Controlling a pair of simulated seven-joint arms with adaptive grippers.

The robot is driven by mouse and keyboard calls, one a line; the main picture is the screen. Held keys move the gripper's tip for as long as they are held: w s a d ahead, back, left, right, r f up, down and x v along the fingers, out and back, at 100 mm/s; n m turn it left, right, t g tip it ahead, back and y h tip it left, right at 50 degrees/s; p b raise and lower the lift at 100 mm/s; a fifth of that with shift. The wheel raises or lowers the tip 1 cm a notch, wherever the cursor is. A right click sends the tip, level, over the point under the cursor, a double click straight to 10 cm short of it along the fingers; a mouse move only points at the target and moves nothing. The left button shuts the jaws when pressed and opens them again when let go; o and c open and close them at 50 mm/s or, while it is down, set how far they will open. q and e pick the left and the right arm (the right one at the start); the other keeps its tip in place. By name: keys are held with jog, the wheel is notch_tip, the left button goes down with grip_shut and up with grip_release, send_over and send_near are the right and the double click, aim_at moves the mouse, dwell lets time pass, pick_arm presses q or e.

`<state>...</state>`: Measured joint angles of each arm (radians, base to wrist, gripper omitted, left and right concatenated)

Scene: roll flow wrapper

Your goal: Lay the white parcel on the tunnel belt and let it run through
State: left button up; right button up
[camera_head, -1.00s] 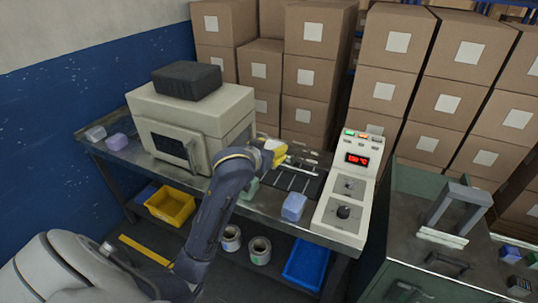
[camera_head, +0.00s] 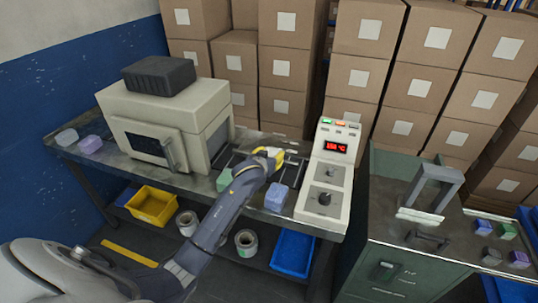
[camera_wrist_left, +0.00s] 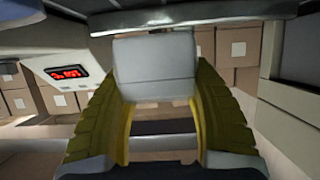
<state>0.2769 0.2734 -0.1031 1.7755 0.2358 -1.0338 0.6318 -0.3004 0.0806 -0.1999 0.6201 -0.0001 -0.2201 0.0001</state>
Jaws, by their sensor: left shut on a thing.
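The white parcel (camera_wrist_left: 155,68) is between the yellow fingers of my left gripper in the left wrist view, and the gripper is shut on it. In the head view my left gripper (camera_head: 268,156) is over the bench's slatted belt (camera_head: 292,173), to the right of the beige tunnel (camera_head: 206,112). The gripper hides most or all of the parcel there. The gap between parcel and belt cannot be judged. The tunnel has a dark front window and a black slab on top. My right gripper is not in view.
A control box (camera_head: 322,190) with a red display stands right of the belt. A blue parcel (camera_head: 276,197) and a green parcel (camera_head: 224,180) lie along the bench's front. A pale parcel (camera_head: 66,138) and a purple parcel (camera_head: 90,144) lie left of the tunnel. Stacked cartons stand behind.

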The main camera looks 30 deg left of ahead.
pick_arm(q)
jog(key=shift+f, duration=2)
jog(key=o, duration=1.4)
jog(key=shift+f, duration=0.1)
jog(key=shift+s, duration=0.1)
jog(key=v, duration=1.2)
